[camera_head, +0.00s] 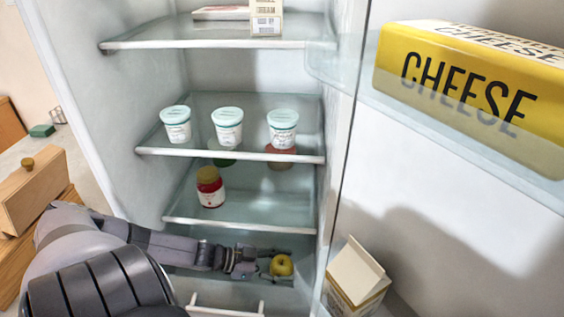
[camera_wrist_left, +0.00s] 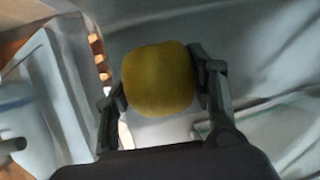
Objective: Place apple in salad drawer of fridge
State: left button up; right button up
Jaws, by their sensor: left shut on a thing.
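A yellow apple (camera_head: 281,265) is held inside the lower part of the open fridge, below the lowest glass shelf. My left gripper (camera_head: 270,264) is shut on it, and the arm reaches in from the left. In the left wrist view the apple (camera_wrist_left: 158,79) sits between the two fingers (camera_wrist_left: 160,88). The salad drawer (camera_head: 222,311) shows only in part at the bottom of the head view, as a pale front edge with raised ends. The apple is above and to the right of this edge. My right gripper is not in view.
Three white tubs (camera_head: 227,126) stand on the middle shelf, and a red jar (camera_head: 210,187) stands below on the lower shelf (camera_head: 240,226). The open door on the right holds a yellow cheese box (camera_head: 470,90) and a carton (camera_head: 356,276). A wooden cabinet (camera_head: 30,195) is at left.

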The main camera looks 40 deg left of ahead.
aim_at(274, 263)
pick_arm(q)
jog(key=o, duration=1.2)
jog(key=shift+r+p, duration=0.45)
jog(key=shift+r, duration=0.25)
jog(key=shift+p+v, duration=0.8)
jog(key=shift+v, duration=2.95)
